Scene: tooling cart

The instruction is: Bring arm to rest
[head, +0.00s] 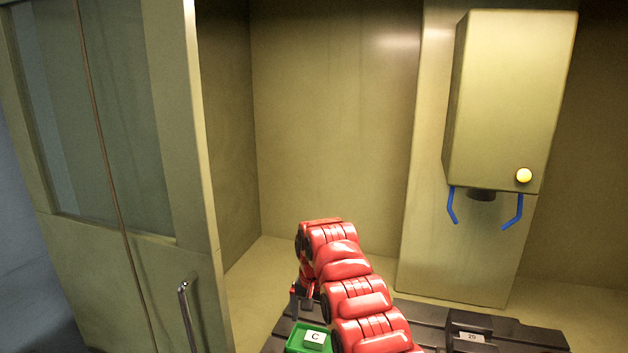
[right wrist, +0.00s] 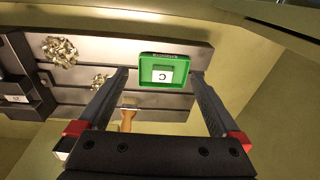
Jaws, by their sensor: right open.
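My right arm is red and reaches into the machine enclosure in the head view. Its gripper (head: 303,295) points down, beside and above a green tray (head: 294,340) with a white "C" label. In the right wrist view the gripper (right wrist: 158,78) is open, with its two dark fingers wide apart and nothing held between them. The green tray (right wrist: 187,87) lies beyond the fingertips in that view and looks apart from them. My left gripper is in neither view.
A machine head (head: 500,100) with blue prongs and a yellow button hangs at the right. The slotted dark table (right wrist: 110,46) carries shiny shavings (right wrist: 60,51) and a wooden-handled brush (right wrist: 128,117). A black block (head: 470,325) labelled 20 sits right of my arm. A door handle (head: 187,315) stands left.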

